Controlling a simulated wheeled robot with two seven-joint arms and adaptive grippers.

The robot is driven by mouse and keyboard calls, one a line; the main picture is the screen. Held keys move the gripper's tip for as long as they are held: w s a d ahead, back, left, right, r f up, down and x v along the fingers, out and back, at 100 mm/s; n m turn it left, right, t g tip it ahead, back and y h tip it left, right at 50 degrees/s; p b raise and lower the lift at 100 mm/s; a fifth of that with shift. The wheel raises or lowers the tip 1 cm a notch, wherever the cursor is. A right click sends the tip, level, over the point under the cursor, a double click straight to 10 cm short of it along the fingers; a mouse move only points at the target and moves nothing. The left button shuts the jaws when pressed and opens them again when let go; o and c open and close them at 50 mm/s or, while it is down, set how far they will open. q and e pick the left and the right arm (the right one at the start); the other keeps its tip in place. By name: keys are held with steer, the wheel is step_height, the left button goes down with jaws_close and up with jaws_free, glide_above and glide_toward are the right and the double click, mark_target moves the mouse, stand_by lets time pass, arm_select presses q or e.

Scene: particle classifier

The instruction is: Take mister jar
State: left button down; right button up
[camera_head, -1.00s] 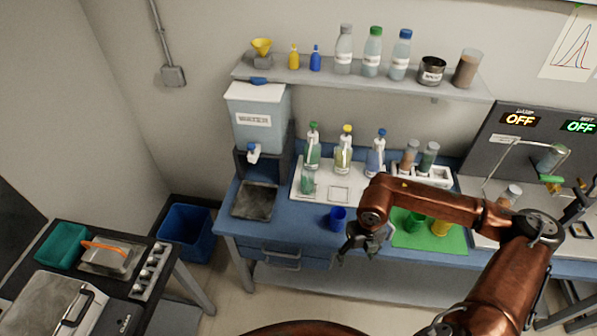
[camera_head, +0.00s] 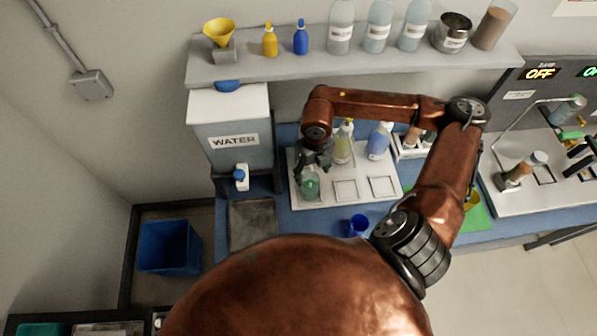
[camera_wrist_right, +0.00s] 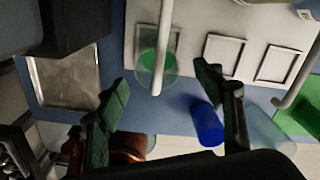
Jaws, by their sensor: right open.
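A clear jar with green liquid (camera_head: 310,186) stands in the front left place of a white tray (camera_head: 325,200) on the blue bench. It also shows in the right wrist view (camera_wrist_right: 150,66), with a pale tube crossing over it. My right gripper (camera_head: 313,165) is open just above and behind the jar in the head view. In the wrist view its dark fingers (camera_wrist_right: 165,100) are spread on either side below the jar, with nothing between them. A yellow mister bottle (camera_head: 342,150) and a blue mister bottle (camera_head: 378,143) stand behind. My left gripper is out of view.
A blue cup (camera_head: 355,225) stands in front of the tray. The water tank (camera_head: 232,135) and a metal plate (camera_head: 251,224) are to the left. A shelf (camera_head: 350,68) of bottles hangs above. Two front tray places are empty.

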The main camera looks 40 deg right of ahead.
steer(key=shift+w+f, duration=0.25)
steer(key=shift+a+f, duration=0.1)
steer(key=shift+f, duration=0.3)
steer(key=shift+s+f, duration=0.1)
steer(key=shift+f, duration=0.7)
step_height(320, 180, down, 4)
steer(key=shift+r+p, duration=0.15)
steer(key=shift+p, duration=0.2)
steer(key=shift+f, duration=0.6)
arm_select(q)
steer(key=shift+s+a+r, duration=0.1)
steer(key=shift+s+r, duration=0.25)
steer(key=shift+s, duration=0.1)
arm_select(e)
steer(key=shift+c, duration=0.6)
